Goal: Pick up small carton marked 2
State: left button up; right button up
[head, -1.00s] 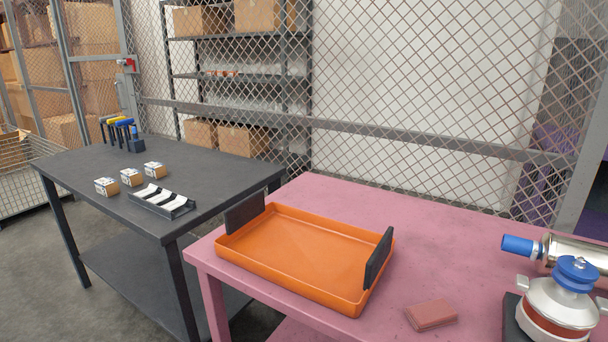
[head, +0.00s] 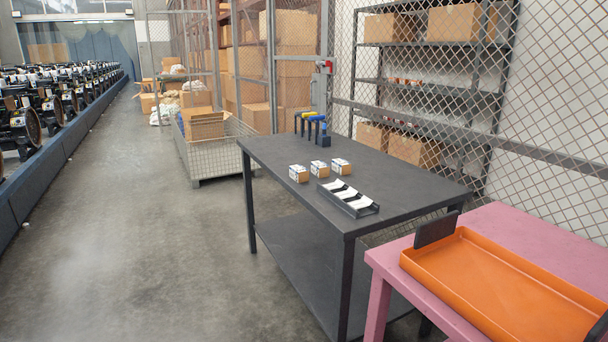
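Three small cartons stand in a row on the dark grey table (head: 400,184) in the head view: a left carton (head: 298,173), a middle carton (head: 319,169) and a right carton (head: 341,166). Each has a white, dark-marked top and brown sides. The markings are too small to read, so I cannot tell which carton bears the 2. A black tray (head: 366,209) with white pieces in its compartments lies in front of them. Neither of my grippers is in view.
A holder with blue and yellow-handled tools (head: 320,132) stands at the table's back. A pink table (head: 379,262) with an orange tray (head: 480,285) is at the right. A wire mesh bin (head: 205,155) stands behind. The concrete floor (head: 170,250) at the left is open.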

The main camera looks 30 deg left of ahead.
aim_at(319, 168)
jog(key=j+u, duration=0.35)
jog(key=j, duration=1.25)
